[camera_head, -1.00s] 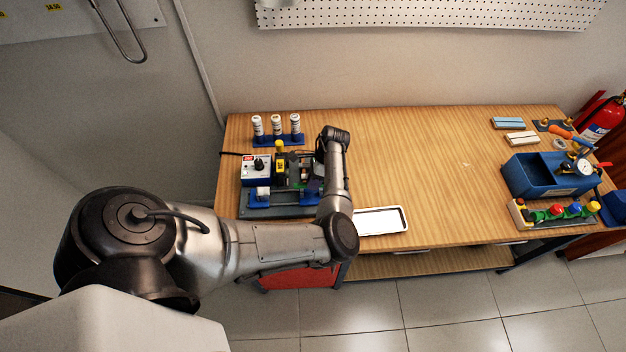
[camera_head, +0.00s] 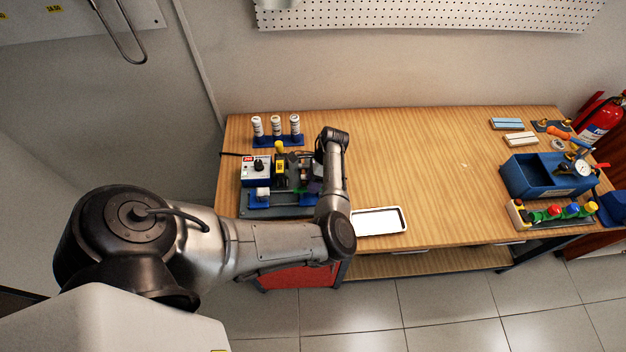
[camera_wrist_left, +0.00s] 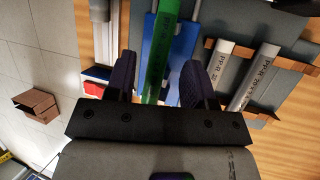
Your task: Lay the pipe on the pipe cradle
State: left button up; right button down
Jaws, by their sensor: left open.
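In the left wrist view a green pipe (camera_wrist_left: 166,45) with dark print runs down between my left gripper's fingers (camera_wrist_left: 157,80). The gripper is open, with one finger on each side of the pipe. A blue part, seemingly the pipe cradle (camera_wrist_left: 184,55), shows behind and beside the pipe. I cannot tell whether the pipe rests on it or is just above it. In the head view, blue supports (camera_head: 258,200) stand at the front of the welding station, and my left wrist and forearm hide most of the gripper. My right gripper is not in view.
Grey printed pipes (camera_wrist_left: 252,76) lie right of the green one in the wrist view. On the bench are a control box (camera_head: 256,170), a rack of white bottles (camera_head: 276,141), a white tray (camera_head: 378,222) and a blue bin (camera_head: 532,178). The bench middle is clear.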

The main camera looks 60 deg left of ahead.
pick_arm(q)
jog(key=x, duration=0.2)
jog(key=shift+d+f, duration=0.15)
jog(key=shift+f, duration=0.15)
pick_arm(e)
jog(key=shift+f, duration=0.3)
pick_arm(q)
jog(key=shift+w+r, duration=0.25)
jog(key=shift+r, duration=0.15)
jog(key=v, duration=1.5)
jog(key=shift+r, duration=0.2)
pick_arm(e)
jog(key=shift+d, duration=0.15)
